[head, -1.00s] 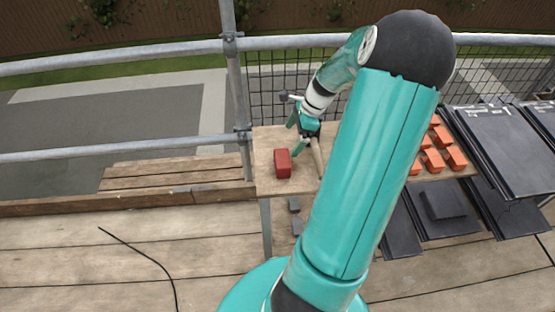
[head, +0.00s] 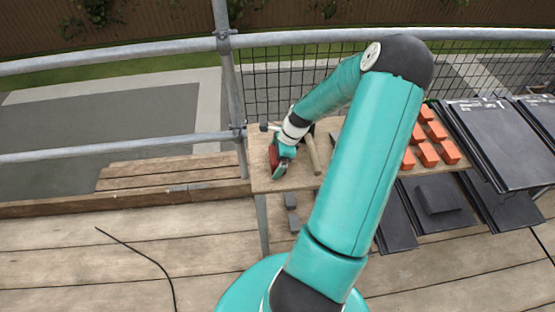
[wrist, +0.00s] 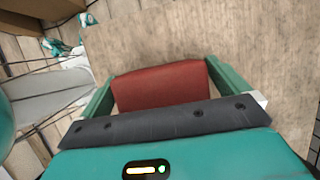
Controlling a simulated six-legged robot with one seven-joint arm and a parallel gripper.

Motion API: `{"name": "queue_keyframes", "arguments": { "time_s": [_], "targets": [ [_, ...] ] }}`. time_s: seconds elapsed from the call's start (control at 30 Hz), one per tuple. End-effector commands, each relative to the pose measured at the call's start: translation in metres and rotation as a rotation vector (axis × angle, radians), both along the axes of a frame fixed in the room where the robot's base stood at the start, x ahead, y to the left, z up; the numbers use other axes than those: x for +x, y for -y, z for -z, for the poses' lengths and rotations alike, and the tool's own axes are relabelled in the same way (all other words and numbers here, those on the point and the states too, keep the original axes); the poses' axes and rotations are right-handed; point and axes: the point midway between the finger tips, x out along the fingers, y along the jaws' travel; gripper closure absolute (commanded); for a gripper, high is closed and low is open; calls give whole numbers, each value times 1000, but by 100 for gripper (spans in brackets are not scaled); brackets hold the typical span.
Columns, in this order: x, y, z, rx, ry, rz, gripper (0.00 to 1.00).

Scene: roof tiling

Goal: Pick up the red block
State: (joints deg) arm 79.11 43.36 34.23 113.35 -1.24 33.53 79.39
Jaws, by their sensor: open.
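The red block (wrist: 160,84) sits on the wooden table between the two green fingers of my gripper (wrist: 165,88) in the wrist view. A finger is on each side of it, and the jaws are open; whether either finger touches it I cannot tell. In the head view my gripper (head: 280,160) is low over the left part of the table. The block (head: 273,157) is mostly hidden there by my gripper, with only a red sliver showing.
The wooden table (head: 262,184) has a wooden-handled tool (head: 313,155) right of my gripper. Several orange blocks (head: 428,154) and dark tiles (head: 500,140) lie farther right. A scaffold rail (head: 120,147) and upright post (head: 235,110) stand left of the table.

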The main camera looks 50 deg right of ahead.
Motion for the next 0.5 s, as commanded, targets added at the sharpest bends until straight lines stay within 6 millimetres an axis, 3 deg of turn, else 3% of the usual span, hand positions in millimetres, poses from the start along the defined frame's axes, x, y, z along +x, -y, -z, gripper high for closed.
{"name": "queue_keyframes", "arguments": {
  "time_s": [0.17,0.4,0.5],
  "targets": [
    [0,0,0,-2,0,-1,0],
    [0,0,-1,-1,0,-1,46],
    [0,0,-1,-2,0,-1,46]
  ]
}}
